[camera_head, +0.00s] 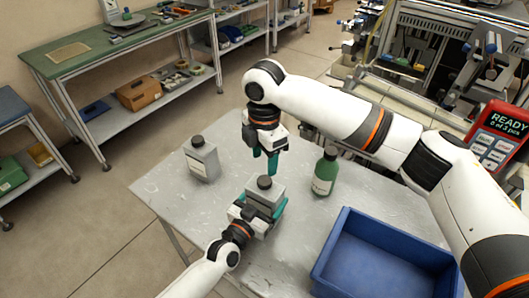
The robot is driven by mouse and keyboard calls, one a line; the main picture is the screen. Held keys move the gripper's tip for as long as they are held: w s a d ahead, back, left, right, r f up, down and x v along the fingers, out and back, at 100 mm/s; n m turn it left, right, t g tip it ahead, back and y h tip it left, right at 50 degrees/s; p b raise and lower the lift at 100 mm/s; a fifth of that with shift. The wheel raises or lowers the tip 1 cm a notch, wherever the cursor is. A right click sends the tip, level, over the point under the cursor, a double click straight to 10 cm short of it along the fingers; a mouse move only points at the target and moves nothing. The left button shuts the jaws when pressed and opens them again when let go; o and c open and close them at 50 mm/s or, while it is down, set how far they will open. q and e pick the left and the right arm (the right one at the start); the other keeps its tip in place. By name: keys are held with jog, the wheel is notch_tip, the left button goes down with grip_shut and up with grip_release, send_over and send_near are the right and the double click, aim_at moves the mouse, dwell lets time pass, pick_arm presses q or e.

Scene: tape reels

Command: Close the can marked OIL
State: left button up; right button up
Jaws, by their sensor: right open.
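A grey can with a black cap (265,190) stands near the middle of the metal table. My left gripper (262,208) comes from the front with its teal fingers closed against the can's sides. The black cap sits on the can's top; I cannot tell how tight it is. My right gripper (272,161) is open and empty, pointing down just behind and above the capped can. A second grey can (202,163) with a black cap and a pale label stands to the left. A green bottle (325,174) with a dark cap stands to the right. No OIL marking is readable.
The metal table (165,190) has free room at its left. A blue empty crate (385,255) takes up its front right. A red device (499,135) with a READY display is at the far right. A green workbench (95,50) stands behind at the left.

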aim_at(264, 180)
notch_tip(264, 180, down, 7)
jog(key=shift+f, duration=0.1)
dwell(0.3)
jog(key=c, duration=1)
jog(key=m, duration=0.3)
jog(key=shift+m, duration=0.4)
jog(key=m, duration=1.1)
jog(key=o, duration=1)
jog(key=shift+o, duration=0.2)
